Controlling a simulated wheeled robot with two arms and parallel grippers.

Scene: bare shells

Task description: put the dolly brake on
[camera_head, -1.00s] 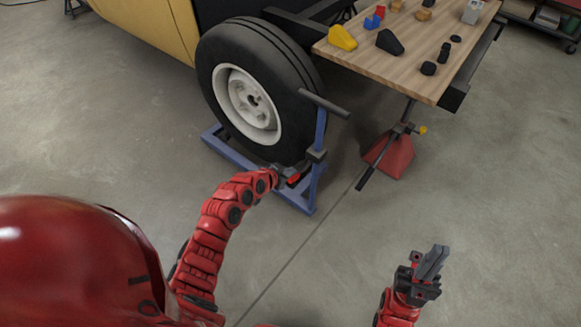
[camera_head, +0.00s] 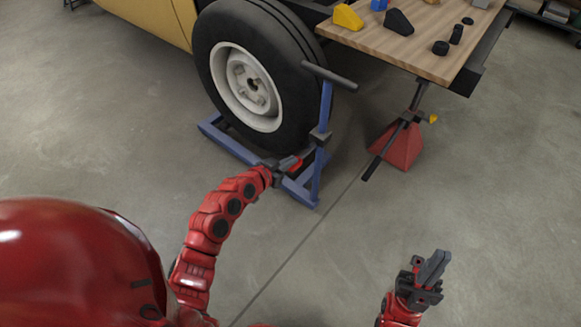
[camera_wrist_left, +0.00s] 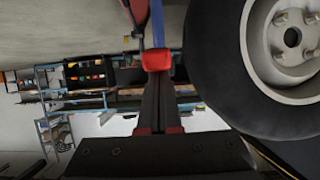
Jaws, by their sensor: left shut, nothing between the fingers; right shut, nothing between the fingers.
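The blue wheel dolly (camera_head: 238,150) stands on the floor around the foot of a black tyre (camera_head: 291,66) with a white rim. Its upright post carries a dark T-handle (camera_head: 329,75). A red pedal-like part (camera_head: 293,162), which looks like the brake, sits low by the post; it also shows in the left wrist view (camera_wrist_left: 158,61). My left gripper (camera_head: 280,168) is shut and empty, its fingertips (camera_wrist_left: 157,78) right at the red part; I cannot tell whether they touch. My right gripper (camera_head: 432,268) is shut and empty over open floor, lower right.
A wooden-topped bench (camera_head: 420,48) with several small blocks stands behind right. A red jack stand (camera_head: 401,146) with a dark lever stands below its front edge. The yellow vehicle body (camera_head: 155,20) is behind the tyre. Floor in front is clear.

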